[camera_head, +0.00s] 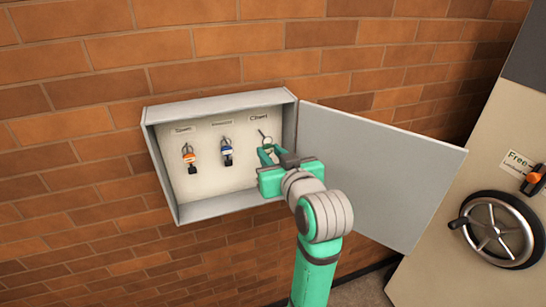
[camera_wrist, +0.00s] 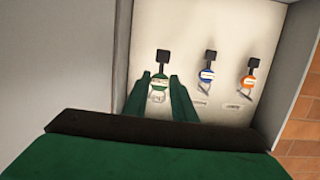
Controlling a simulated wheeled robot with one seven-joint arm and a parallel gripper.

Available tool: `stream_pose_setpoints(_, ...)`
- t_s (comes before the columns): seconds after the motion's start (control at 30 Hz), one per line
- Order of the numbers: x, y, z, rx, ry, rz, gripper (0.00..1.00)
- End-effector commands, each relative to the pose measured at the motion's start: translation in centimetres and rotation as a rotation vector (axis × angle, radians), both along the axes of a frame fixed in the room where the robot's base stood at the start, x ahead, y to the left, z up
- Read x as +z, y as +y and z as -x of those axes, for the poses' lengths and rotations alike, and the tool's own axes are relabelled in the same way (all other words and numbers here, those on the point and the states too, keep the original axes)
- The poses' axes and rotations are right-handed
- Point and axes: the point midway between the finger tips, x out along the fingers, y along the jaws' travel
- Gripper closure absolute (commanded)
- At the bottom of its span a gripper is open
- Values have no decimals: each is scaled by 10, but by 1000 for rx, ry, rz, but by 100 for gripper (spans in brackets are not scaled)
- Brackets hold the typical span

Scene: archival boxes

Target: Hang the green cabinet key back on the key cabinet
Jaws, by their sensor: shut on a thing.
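The key cabinet (camera_head: 218,203) is a shallow grey box on the brick wall, its door (camera_head: 385,170) swung open to the right. My gripper (camera_head: 266,155) reaches into its right side, below the right-hand label. In the wrist view, which looks upside down, the green key (camera_wrist: 159,84) with its black part (camera_wrist: 163,57) sits between my two green fingers, and my gripper is shut on it. In the head view my fingers hide most of this key; a metal ring (camera_head: 265,138) shows just above them. I cannot tell whether the ring is on a hook.
An orange-tagged key (camera_head: 188,156) and a blue-tagged key (camera_head: 226,150) hang to the left of my gripper inside the cabinet. The open door stands close to my arm's right. A safe with a handwheel (camera_head: 499,229) stands at far right.

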Motion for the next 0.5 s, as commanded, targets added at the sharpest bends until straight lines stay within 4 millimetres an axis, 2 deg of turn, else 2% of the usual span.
stream_pose_setpoints(0.5,-2,8,-25,0,1,-1,95)
